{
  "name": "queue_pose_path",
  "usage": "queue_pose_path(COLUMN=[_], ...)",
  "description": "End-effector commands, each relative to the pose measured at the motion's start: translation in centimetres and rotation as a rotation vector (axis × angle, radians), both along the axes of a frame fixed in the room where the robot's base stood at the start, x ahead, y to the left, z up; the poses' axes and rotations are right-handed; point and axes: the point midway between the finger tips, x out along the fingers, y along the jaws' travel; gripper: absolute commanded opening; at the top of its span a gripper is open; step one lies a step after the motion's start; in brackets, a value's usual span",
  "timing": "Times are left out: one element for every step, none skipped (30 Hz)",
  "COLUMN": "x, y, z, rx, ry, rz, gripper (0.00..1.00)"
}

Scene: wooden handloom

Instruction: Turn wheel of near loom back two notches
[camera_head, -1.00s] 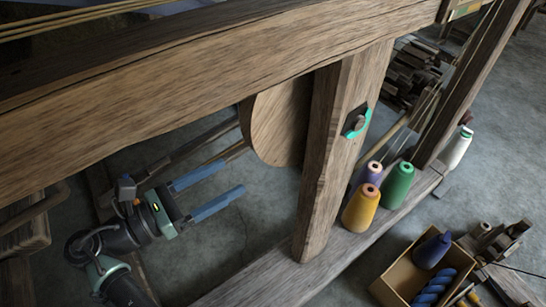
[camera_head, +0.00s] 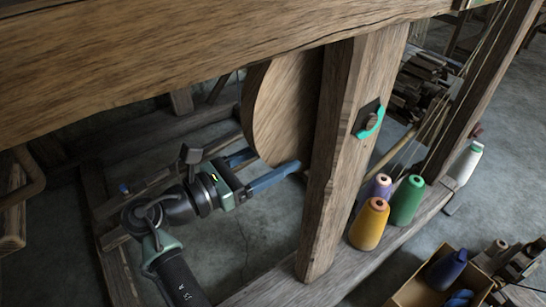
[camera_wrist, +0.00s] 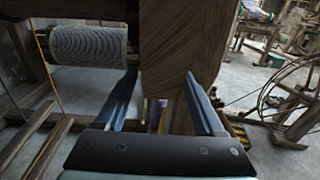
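The wooden wheel (camera_head: 285,110) of the near loom is a thick disc beside the inner face of the front post (camera_head: 350,150). The post hides part of it. A small teal piece on a dark plate (camera_head: 371,121) is on the post's outer face. My gripper (camera_head: 277,160) is open at the wheel's lower edge. One blue finger shows below the rim; the other's tip is hidden behind the wheel. In the wrist view my gripper's fingers (camera_wrist: 162,74) are apart, with wood between and beyond them. I cannot tell whether they touch it.
The heavy top beam (camera_head: 200,65) crosses above my arm. Yellow (camera_head: 369,225), green (camera_head: 407,200) and purple cones stand on the base rail right of the post. A cardboard box (camera_head: 420,285) sits at lower right. A textured roller (camera_wrist: 90,50) is left in the wrist view.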

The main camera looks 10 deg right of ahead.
Motion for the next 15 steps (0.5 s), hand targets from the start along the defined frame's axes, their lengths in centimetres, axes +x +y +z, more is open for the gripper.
queue_pose_path(x=[-0.01, -0.01, -0.01, -0.01, -0.01, -0.01, -0.02, -0.02, -0.02, -0.02, -0.02, -0.02, -0.02, -0.02, -0.02], y=[0.02, 0.02, 0.02, 0.03, 0.03, 0.03, 0.04, 0.04, 0.04, 0.04, 0.04, 0.04, 0.05, 0.05, 0.05], z=[0.00, 0.00, 0.00, -0.01, -0.01, -0.01, -0.01, -0.01, -0.02, -0.02, -0.02, -0.02, -0.02, -0.03, -0.03], rx=[0.000, 0.000, 0.000, 0.000, 0.000, 0.000, 0.000, 0.000, 0.000, 0.000, 0.000, 0.000, 0.000, 0.000, 0.000], ry=[0.000, 0.000, 0.000, 0.000, 0.000, 0.000, 0.000, 0.000, 0.000, 0.000, 0.000, 0.000, 0.000, 0.000, 0.000], rz=[0.000, 0.000, 0.000, 0.000, 0.000, 0.000, 0.000, 0.000, 0.000, 0.000, 0.000, 0.000, 0.000, 0.000, 0.000], gripper=[0.59, 0.54, 0.47, 0.41, 0.36, 0.29, 0.23, 0.18, 0.11, 0.05, 0.00, 0.00, 0.00, 0.00, 0.00])
